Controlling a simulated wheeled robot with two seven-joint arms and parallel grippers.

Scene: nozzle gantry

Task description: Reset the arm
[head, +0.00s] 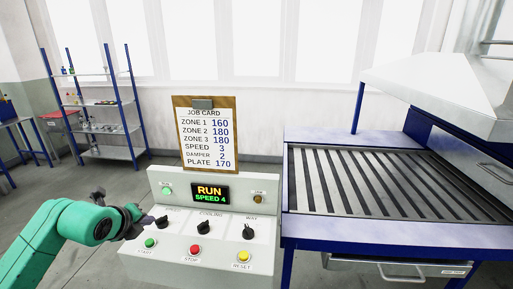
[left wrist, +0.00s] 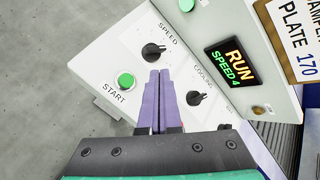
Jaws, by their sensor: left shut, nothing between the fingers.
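My left arm comes in from the left in the head view. Its gripper (head: 143,222) is at the left edge of the control console (head: 265,215). In the left wrist view the two purple fingers (left wrist: 160,73) are shut together and empty. Their tips appear just below the SPEED knob (left wrist: 152,50), between the green START button (left wrist: 126,81) and the COOLING knob (left wrist: 195,97); contact cannot be told. The display (head: 210,194) reads RUN, SPEED 4. The job card (head: 205,140) lists speed 3. My right gripper is out of view.
The console also has a third black knob (head: 249,231), a red STOP button (head: 195,249) and a yellow RESET button (head: 244,256). A slatted blue-framed bed (head: 380,180) under a hood (head: 450,75) stands at right. Shelves (head: 97,103) stand back left. Floor left of the console is clear.

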